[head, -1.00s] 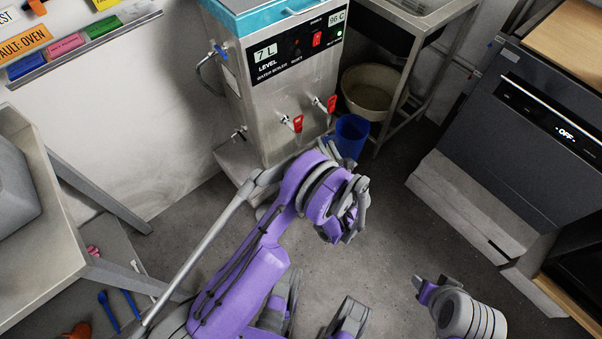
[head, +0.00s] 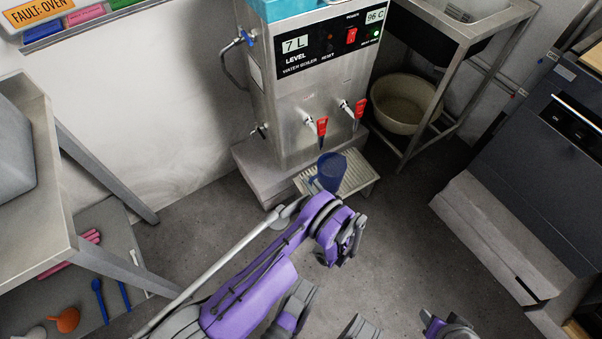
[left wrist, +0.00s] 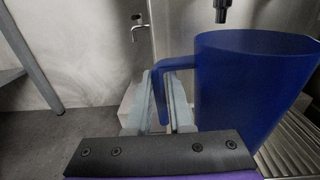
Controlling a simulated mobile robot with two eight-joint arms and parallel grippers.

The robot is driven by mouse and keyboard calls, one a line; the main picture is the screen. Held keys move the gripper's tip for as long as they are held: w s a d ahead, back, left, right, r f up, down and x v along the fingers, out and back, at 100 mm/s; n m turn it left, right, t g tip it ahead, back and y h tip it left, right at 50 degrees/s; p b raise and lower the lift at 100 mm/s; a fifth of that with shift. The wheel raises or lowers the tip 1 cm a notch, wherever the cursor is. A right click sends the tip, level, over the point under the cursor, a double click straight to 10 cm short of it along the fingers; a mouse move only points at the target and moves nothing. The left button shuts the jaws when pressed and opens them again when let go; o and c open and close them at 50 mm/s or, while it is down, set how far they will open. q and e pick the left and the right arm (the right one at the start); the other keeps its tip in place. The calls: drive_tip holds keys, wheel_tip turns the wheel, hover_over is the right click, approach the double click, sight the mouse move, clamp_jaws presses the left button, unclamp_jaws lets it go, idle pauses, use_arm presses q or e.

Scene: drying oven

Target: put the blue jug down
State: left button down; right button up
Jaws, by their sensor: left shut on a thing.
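The blue jug (head: 329,171) is upright at the ridged metal drip tray (head: 357,179) in front of the water boiler. In the left wrist view the jug (left wrist: 245,90) fills the right side, with its handle towards my gripper. My left gripper (left wrist: 160,103) is shut on the jug's handle. In the head view its fingers are mostly hidden by my purple wrist. The jug's base is hidden, so I cannot tell whether it touches the tray. My right gripper's fingers are not in view.
The water boiler (head: 300,95) has two red-handled taps (head: 322,126) above the tray area. A beige basin (head: 405,101) stands under the sink frame to the right. A dark oven-like appliance (head: 540,150) is further right. A table (head: 40,225) is at the left.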

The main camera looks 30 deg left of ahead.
use_arm(q)
drive_tip(key=w+a+f+b, duration=0.2)
drive_tip(key=w+a+f, duration=0.1)
drive_tip(key=a, duration=0.4)
drive_tip(key=shift+a+f, duration=0.15)
drive_tip(key=shift+f, duration=0.1)
drive_tip(key=c, duration=0.8)
unclamp_jaws()
